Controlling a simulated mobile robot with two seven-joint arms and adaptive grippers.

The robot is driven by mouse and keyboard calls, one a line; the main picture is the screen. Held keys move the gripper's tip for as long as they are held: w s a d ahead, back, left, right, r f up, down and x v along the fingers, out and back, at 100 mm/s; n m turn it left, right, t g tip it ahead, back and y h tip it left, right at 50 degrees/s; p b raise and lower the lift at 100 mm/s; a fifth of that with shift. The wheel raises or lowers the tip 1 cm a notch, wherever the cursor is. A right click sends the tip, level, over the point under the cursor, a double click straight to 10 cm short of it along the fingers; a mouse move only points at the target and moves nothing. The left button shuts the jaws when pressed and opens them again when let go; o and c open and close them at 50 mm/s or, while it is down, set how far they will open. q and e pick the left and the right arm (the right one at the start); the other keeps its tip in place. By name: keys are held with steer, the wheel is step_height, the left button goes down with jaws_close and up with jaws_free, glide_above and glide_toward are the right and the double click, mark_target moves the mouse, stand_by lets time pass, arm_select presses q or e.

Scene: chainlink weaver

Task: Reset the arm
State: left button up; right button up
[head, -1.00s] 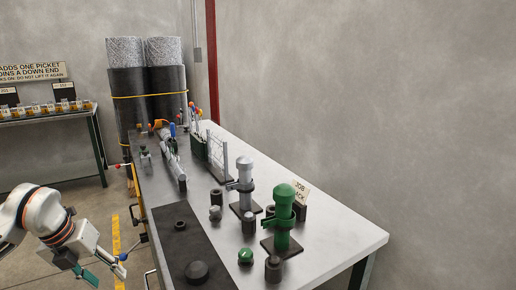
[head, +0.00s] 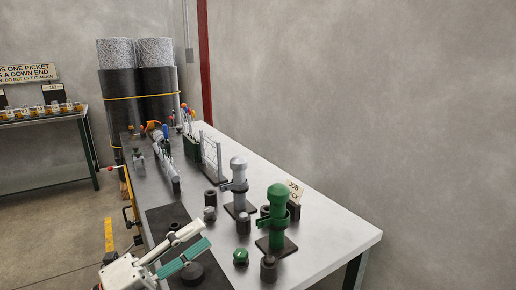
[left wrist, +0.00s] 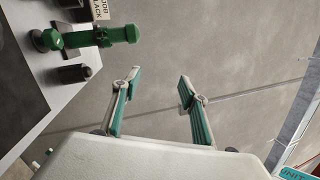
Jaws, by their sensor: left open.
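My left gripper (head: 186,246) is at the lower left of the bench in the head view, in front of part of the dark mat (head: 163,217). Its two green-lined fingers (left wrist: 158,98) are apart and empty in the left wrist view, with bare grey behind them. The workbench (head: 335,238) carries a green post-like fixture (head: 278,220) and a similar grey one (head: 239,185). The green fixture also shows at the upper left of the left wrist view (left wrist: 110,35). My right gripper does not show.
A green knob (head: 241,257) and dark cylinders (head: 268,268) stand near the bench's front. Two mesh rolls (head: 137,53) in dark sleeves stand behind. A side table (head: 40,120) is at the far left.

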arm_select(q)
steer(key=w+a+f+n+t+y, duration=0.15)
steer(key=a+n+t+y, duration=0.25)
steer(key=a+n+y, duration=0.45)
steer(key=a+f+n+t+y, duration=0.3)
steer(key=a+n+t+y, duration=0.1)
steer(key=a+n+y, duration=0.4)
steer(key=s+a+f+n+g+y, duration=0.3)
steer(key=s+f+g, duration=0.1)
steer(key=f, duration=0.4)
steer(key=s+a+f+n+g+y, duration=0.2)
steer(key=s+a+f+n+g, duration=0.15)
steer(key=f, duration=0.35)
steer(key=s+f+n+g, duration=0.1)
steer(key=s+f+g, duration=0.6)
steer(key=s+f, duration=0.5)
steer(key=d+f+n+t+h, duration=0.3)
steer(key=d+f+h, duration=0.4)
steer(key=d+f, duration=0.5)
steer(key=w+d+t, duration=0.1)
steer(key=d, duration=0.2)
steer(key=shift+d, duration=0.4)
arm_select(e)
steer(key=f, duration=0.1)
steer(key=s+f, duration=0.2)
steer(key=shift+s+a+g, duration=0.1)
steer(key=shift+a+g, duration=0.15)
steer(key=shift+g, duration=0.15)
